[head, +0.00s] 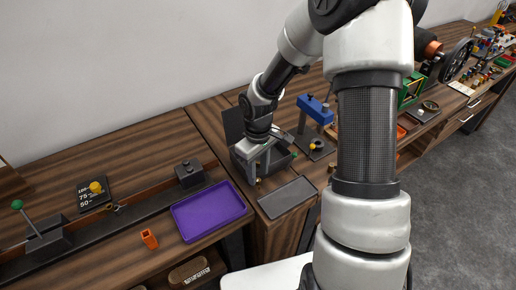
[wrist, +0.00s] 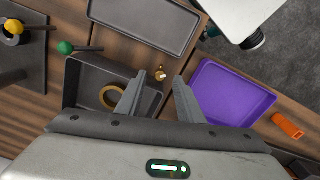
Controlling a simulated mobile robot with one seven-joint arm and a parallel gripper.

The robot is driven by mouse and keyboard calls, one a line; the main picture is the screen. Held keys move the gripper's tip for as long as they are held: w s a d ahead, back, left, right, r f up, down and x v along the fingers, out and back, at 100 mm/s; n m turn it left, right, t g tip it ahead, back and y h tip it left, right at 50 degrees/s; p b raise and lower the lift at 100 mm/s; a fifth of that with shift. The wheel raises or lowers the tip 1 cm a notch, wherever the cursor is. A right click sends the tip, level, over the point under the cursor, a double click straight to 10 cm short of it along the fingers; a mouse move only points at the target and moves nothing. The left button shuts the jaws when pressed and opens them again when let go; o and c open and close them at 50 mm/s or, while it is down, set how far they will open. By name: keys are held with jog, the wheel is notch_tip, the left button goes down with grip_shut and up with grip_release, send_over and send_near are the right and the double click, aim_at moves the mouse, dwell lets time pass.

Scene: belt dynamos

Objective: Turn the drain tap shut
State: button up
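A small brass tap (wrist: 161,73) sticks out from the side wall of a dark grey open tank (wrist: 86,68) in the wrist view. It lies just beyond my fingertips, roughly midway between them in the picture. My gripper (wrist: 158,94) is open, its two fingers apart with nothing between them. In the head view my gripper (head: 259,173) points down at the near left side of the tank (head: 283,161). The tap is small there and partly lost beside the fingers. How far its handle is turned is too small to tell.
A tan ring (wrist: 108,96) lies inside the tank, and a green-knobbed rod (wrist: 66,47) is at its edge. A grey tray (head: 287,197) and a purple tray (head: 209,210) lie nearby. A blue-topped press (head: 315,108) stands behind the tank to the right.

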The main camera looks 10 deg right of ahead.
notch_tip(320, 180, up, 16)
jog(key=shift+f+p, duration=0.2)
jog(key=shift+p, duration=0.15)
jog(key=m, duration=0.6)
send_near(258, 179)
notch_tip(258, 179, down, 8)
jog(key=shift+f, duration=0.1)
grip_shut()
dwell(0.3)
